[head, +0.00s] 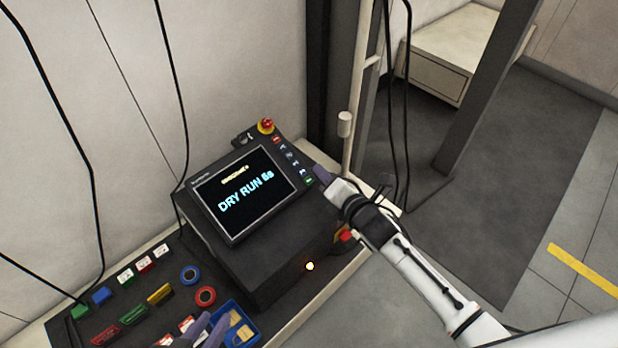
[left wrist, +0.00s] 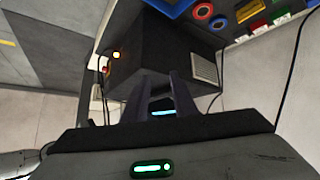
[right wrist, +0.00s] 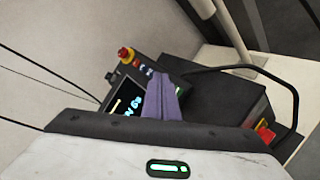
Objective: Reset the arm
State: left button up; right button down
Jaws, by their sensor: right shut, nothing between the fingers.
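The black control box carries a tilted panel whose screen (head: 238,192) reads "DRY RUN" with a seconds count that looks like 6s. A red mushroom button (head: 266,126) stands at the panel's top corner. A column of small keys (head: 289,155) runs down its right edge, red at the top and green (head: 309,180) at the bottom. My right gripper (head: 321,174) is shut and empty, its tips beside the green key; contact cannot be told. In the right wrist view its purple fingers (right wrist: 162,98) hide the lower keys. My left gripper (head: 204,328) is open and empty over the bench front.
Tape rolls (head: 205,296), coloured blocks (head: 159,293) and a blue tray (head: 243,334) lie on the bench left of the box. Black cables hang down. A post (head: 345,124) stands behind.

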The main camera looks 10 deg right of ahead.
dwell(0.5)
jog(key=s+d+f+m+g+p, duration=0.1)
jog(key=s+f+m+g, duration=0.1)
jog(key=s+m, duration=1)
jog(key=s+d+f+m+g+h+p, duration=0.1)
jog(key=s+f+m+g, duration=0.2)
jog(key=s+m, duration=1)
jog(key=s+f, duration=0.1)
jog(key=s, duration=0.3)
jog(key=shift+s+d+m+p, duration=0.25)
jog(key=shift+d+m+p, duration=0.05)
